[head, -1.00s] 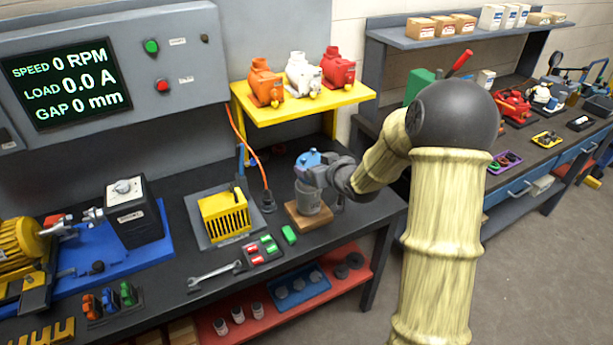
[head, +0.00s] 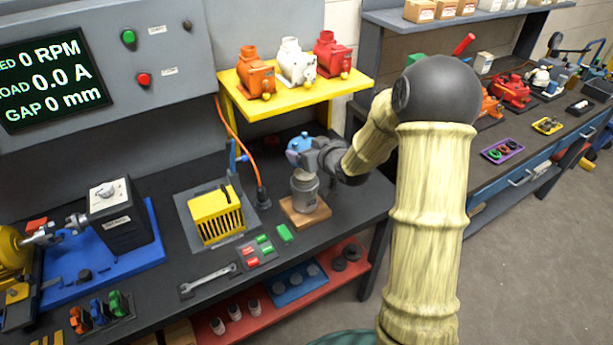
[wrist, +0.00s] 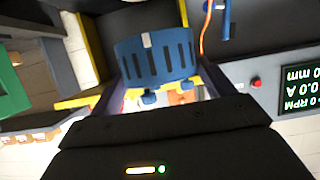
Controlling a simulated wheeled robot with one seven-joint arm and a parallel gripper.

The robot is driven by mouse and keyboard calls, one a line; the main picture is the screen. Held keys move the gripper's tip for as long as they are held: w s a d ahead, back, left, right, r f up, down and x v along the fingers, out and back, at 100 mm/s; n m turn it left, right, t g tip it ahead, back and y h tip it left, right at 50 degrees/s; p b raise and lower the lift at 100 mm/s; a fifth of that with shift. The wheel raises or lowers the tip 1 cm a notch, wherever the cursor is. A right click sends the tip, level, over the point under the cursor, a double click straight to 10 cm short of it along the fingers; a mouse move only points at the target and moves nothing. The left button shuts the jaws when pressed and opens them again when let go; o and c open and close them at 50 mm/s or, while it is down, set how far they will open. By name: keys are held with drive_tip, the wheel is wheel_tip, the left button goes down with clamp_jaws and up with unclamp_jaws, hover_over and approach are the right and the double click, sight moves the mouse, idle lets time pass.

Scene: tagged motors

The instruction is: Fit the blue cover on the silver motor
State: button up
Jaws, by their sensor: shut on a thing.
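The silver motor (head: 304,196) stands upright on a wooden block (head: 318,212) on the dark bench. The blue cover (head: 299,145) is above it, with its lower part partly hidden by my gripper (head: 312,160). The motor's top shows below the jaws, and the cover looks apart from it, though the exact gap is hard to judge. My gripper is shut on the cover. In the wrist view the blue cover (wrist: 156,62) shows its slotted side, a pale mark and small dark blue tabs between the fingers. The motor is not clear in that view.
A yellow slotted box (head: 216,216) stands left of the motor. An orange cable (head: 226,130) hangs behind. A yellow shelf (head: 290,102) with orange, white and red motors is above the bench at the back. Green and red blocks and a wrench (head: 208,282) lie in front.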

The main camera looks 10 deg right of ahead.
hover_over(309, 177)
drive_tip(key=shift+a+f+p, duration=0.1)
drive_tip(key=shift+f+p, duration=0.25)
drive_tip(key=shift+f, duration=1.85)
drive_tip(key=shift+f+p, duration=0.5)
drive_tip(key=shift+f, duration=1.6)
drive_tip(key=shift+f, duration=0.2)
drive_tip(key=o, duration=1.1)
drive_tip(key=shift+r, duration=0.1)
drive_tip(key=shift+r, duration=0.1)
drive_tip(key=b+v, duration=0.3)
drive_tip(key=v, duration=0.8)
drive_tip(key=shift+s, duration=0.4)
